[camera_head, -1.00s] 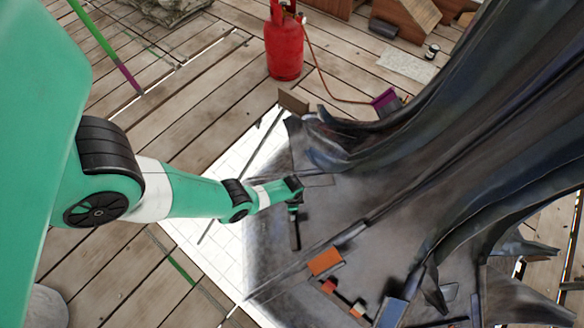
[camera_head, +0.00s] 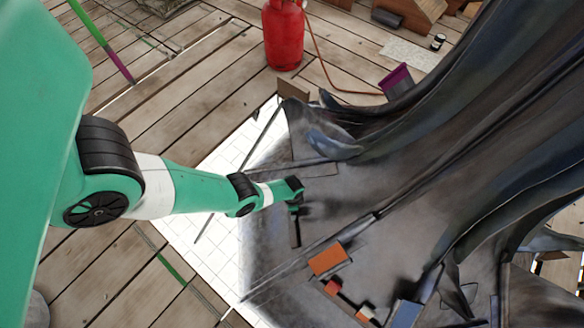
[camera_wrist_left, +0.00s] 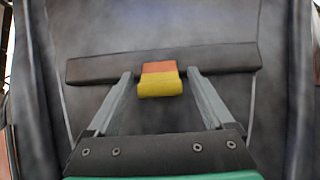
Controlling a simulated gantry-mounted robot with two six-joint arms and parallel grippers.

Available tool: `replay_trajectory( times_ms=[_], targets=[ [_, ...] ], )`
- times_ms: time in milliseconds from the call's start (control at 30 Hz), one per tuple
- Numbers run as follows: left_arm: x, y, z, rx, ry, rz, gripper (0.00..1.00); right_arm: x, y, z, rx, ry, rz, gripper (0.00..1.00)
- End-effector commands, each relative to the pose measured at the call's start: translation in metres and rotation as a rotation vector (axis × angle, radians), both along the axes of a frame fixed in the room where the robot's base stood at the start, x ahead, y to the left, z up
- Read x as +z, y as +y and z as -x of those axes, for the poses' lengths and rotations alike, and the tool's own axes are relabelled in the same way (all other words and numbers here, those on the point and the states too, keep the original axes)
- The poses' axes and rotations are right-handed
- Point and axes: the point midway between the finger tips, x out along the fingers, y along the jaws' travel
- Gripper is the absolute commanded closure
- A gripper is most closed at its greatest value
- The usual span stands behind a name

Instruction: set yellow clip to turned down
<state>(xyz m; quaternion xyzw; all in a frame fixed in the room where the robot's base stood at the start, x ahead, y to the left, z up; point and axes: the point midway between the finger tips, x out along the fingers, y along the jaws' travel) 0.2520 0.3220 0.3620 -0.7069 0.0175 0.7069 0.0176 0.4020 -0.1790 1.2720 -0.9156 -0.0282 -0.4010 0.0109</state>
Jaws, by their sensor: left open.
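The yellow clip (camera_wrist_left: 159,88) shows in the left wrist view as a small yellow flap. An orange piece (camera_wrist_left: 159,67) adjoins its upper edge, in front of a dark strip (camera_wrist_left: 95,69) on the grey sheet. My left gripper (camera_wrist_left: 160,74) is open, with one finger on each side of the clip and a gap to each. I cannot tell whether the fingers touch the strip. In the head view my left gripper (camera_head: 296,212) is over the dark sheet metal and the clip cannot be made out. My right gripper is not in view.
Orange (camera_head: 328,259) and blue (camera_head: 406,314) pieces lie on the sheet metal, right of my gripper. The tall dark folded spire (camera_head: 480,130) rises at the right. A red gas cylinder (camera_head: 282,35) with a hose stands behind. Wooden planks surround a white tiled patch (camera_head: 205,232).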

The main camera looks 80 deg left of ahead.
Motion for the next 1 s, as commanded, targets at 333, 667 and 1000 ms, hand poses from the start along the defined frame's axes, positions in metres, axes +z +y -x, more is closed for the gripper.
replay_trajectory(
  times_ms=[333,667,1000],
  targets=[
    [0.001,0.000,0.000,0.000,0.000,0.000,0.48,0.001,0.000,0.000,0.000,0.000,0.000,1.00],
    [0.001,0.000,0.000,0.000,0.001,0.000,0.99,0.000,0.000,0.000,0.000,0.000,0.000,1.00],
    [-0.002,-0.001,-0.005,-0.001,0.126,-0.006,0.99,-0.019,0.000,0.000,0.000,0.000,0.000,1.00]
  ],
)
